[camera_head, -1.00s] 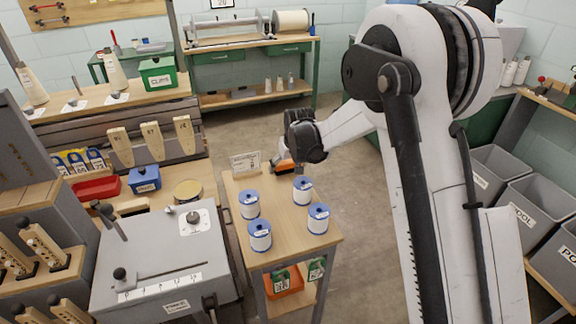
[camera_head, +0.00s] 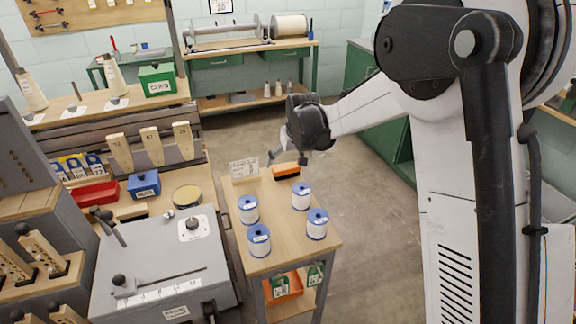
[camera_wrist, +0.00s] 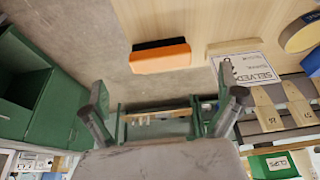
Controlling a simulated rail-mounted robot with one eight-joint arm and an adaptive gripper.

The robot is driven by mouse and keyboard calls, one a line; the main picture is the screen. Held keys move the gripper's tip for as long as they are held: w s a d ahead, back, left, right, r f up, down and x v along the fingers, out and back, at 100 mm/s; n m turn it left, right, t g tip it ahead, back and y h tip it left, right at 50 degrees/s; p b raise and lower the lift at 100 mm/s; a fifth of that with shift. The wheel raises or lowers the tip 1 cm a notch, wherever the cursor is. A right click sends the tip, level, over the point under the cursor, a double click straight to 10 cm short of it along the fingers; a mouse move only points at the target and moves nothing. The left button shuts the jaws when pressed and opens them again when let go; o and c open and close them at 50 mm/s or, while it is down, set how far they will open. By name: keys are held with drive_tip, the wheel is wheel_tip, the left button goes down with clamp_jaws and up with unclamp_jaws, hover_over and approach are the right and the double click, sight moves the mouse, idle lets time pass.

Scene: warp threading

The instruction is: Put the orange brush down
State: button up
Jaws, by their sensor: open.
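The orange brush (camera_head: 286,171) rests on the far end of the small wooden table (camera_head: 285,236), beside a small white sign (camera_head: 244,169). It also shows in the wrist view (camera_wrist: 160,56), orange with a dark bristle edge, lying on the wood near the table edge. My gripper (camera_head: 276,160) is open and empty, just above and behind the brush in the head view. In the wrist view its two fingers (camera_wrist: 165,108) are spread wide, with clear space between them and the brush.
Several white spools with blue rims, one at the front left (camera_head: 259,241), stand on the same table. A grey machine box (camera_head: 165,262) stands close on the left. A low shelf holds an orange bin (camera_head: 284,287). The floor right of the table is clear.

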drive_tip(key=shift+v, duration=2.1)
drive_tip(key=shift+s+d+r, duration=0.1)
drive_tip(key=s+d+r+m+t, duration=0.1)
drive_tip(key=s+d+r, duration=0.5)
drive_tip(key=s, duration=0.2)
drive_tip(key=s+d+r+m, duration=0.1)
drive_tip(key=s+d+r, duration=0.55)
drive_tip(key=s, duration=0.25)
drive_tip(key=s+d+f+m+t, duration=0.1)
drive_tip(key=s+d, duration=0.3)
drive_tip(key=s, duration=0.6)
drive_tip(key=s+d+f+m+t+h, duration=0.1)
drive_tip(key=s+d, duration=0.3)
drive_tip(key=s, duration=0.6)
drive_tip(key=shift+s+d+h, duration=0.15)
drive_tip(key=shift+s+h, duration=0.15)
drive_tip(key=shift+s, duration=0.1)
drive_tip(key=shift+c, duration=0.5)
drive_tip(key=c, duration=1.2)
